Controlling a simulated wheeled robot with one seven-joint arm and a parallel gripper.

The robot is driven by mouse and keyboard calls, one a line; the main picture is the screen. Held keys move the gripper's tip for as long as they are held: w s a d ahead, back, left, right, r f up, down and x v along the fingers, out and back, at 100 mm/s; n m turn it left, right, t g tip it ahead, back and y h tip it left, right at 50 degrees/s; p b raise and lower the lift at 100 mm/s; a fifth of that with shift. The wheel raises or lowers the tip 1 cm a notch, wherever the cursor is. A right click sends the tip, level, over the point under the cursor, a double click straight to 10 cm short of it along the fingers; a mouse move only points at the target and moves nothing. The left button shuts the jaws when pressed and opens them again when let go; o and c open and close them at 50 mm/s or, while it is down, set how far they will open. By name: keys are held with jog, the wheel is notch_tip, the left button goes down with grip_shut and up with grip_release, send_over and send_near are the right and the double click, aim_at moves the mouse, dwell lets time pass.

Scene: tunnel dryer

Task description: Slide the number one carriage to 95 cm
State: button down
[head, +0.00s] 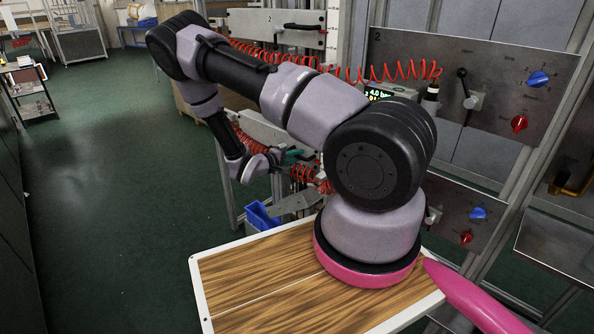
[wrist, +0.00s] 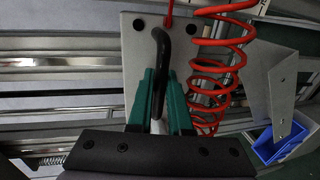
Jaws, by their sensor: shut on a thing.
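My gripper (wrist: 163,78) has green fingers shut on a black handle (wrist: 161,45). The handle is fixed to a light grey carriage plate (wrist: 136,52) with dark bolts, which sits against horizontal metal rails (wrist: 60,65) in the wrist view. No number is readable on this plate. In the head view my gripper (head: 293,154) is at the lower rail, left of centre, and my arm hides much of the plate there. An upper grey plate (head: 262,27) marked 2 has its own black handle (head: 303,27).
Red coiled hoses (head: 407,70) hang along the frame; one (wrist: 212,65) runs right beside the held handle. A control panel (head: 425,48) marked 2 carries a lever and knobs. A blue bin (head: 262,216) stands below. Green floor (head: 120,180) is open at left.

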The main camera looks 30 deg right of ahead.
notch_tip(320, 180, up, 8)
jog(key=shift+r, duration=0.1)
jog(key=c, duration=0.8)
grip_release()
jog(key=shift+c, duration=0.2)
jog(key=v, duration=1)
jog(key=shift+a, duration=0.4)
jog(key=shift+s, duration=0.1)
